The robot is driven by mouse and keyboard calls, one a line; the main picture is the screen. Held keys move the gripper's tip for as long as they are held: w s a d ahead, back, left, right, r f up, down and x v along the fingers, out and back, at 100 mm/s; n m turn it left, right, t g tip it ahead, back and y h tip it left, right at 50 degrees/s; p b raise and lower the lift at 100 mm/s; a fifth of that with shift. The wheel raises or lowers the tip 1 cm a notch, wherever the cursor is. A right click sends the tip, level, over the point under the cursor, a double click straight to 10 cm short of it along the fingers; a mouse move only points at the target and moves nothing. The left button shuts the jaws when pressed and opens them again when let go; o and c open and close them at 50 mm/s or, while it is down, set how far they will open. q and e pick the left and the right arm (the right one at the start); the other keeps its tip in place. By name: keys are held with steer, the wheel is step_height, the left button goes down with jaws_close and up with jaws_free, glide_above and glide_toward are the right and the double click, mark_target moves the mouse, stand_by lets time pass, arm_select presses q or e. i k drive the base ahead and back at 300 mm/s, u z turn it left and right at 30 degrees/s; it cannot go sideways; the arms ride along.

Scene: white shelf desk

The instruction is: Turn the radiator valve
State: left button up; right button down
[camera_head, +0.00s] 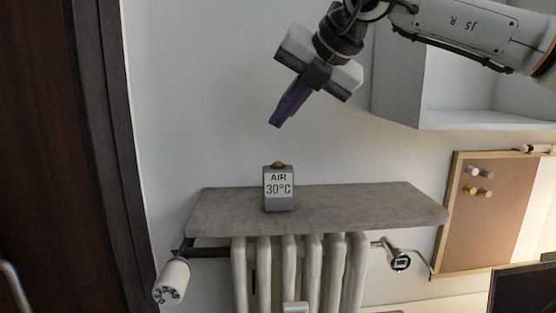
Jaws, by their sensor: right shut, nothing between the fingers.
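The white radiator valve (171,283) with dark markings on its end face sits at the lower left, on a pipe beside the ribbed white radiator (301,270). My right gripper (277,122) hangs above the radiator shelf, its purple fingers shut and empty, pointing down and left. It is well apart from the valve, above and to the right of it. A second small fitting with a dark display (400,262) is at the radiator's right end. My left gripper is not in view.
A grey shelf (330,207) covers the radiator top. A small grey box reading AIR 30°C (279,190) stands on it. A dark door frame (115,150) is left, a white wall shelf (470,120) upper right, a corkboard (478,230) right. The wall between is clear.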

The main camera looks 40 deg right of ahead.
mark_target(169, 290)
steer(key=k, duration=1)
